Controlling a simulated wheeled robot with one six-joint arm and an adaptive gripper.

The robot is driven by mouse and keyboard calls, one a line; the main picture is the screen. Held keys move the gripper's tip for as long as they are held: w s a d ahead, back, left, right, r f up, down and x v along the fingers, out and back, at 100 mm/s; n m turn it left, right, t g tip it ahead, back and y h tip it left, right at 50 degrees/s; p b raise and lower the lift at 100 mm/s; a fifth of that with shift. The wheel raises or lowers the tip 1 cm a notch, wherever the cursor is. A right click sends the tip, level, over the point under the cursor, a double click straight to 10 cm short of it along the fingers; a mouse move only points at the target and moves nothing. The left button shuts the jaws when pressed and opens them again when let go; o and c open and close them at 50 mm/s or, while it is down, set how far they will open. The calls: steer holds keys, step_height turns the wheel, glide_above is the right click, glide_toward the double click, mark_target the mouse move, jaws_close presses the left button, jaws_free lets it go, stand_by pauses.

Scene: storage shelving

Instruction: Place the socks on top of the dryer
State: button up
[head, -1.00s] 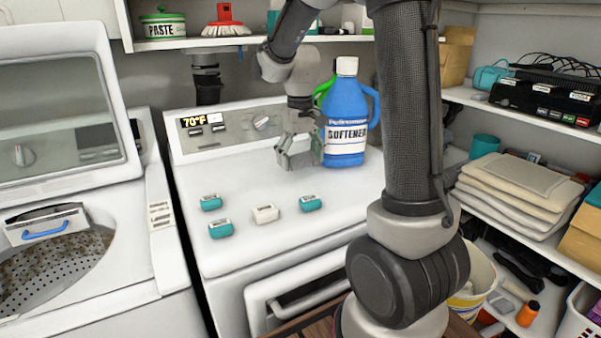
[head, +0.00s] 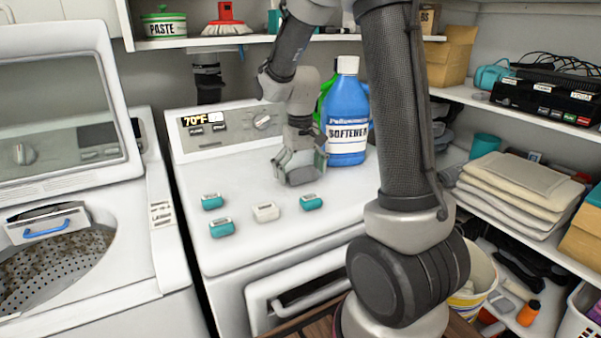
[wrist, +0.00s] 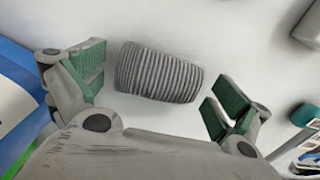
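The dryer (head: 247,170) is the white machine in the middle of the head view, with a control panel along its back. My gripper (head: 300,176) is low over its top, just left of the softener bottle. In the wrist view, a grey ribbed roll (wrist: 158,75), which looks like rolled socks, lies on a white surface between my green-padded fingers. The fingers are apart, with gaps on both sides of the roll.
A blue softener bottle (head: 347,112) stands close to my gripper. Several small teal and white boxes (head: 265,212) lie on the dryer's front half. The open washer (head: 125,235) is at left. Shelves with folded cloths (head: 515,185) and a black device (head: 548,97) are at right.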

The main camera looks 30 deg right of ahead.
mark_target(300, 168)
step_height(300, 168, up, 12)
steer(key=s+r+t, duration=0.2)
steer(key=s+t, duration=0.2)
steer(key=s, duration=1.8)
steer(key=shift+d+r, duration=0.15)
steer(key=shift+r, duration=0.05)
steer(key=shift+s, duration=0.1)
stand_by(1.1)
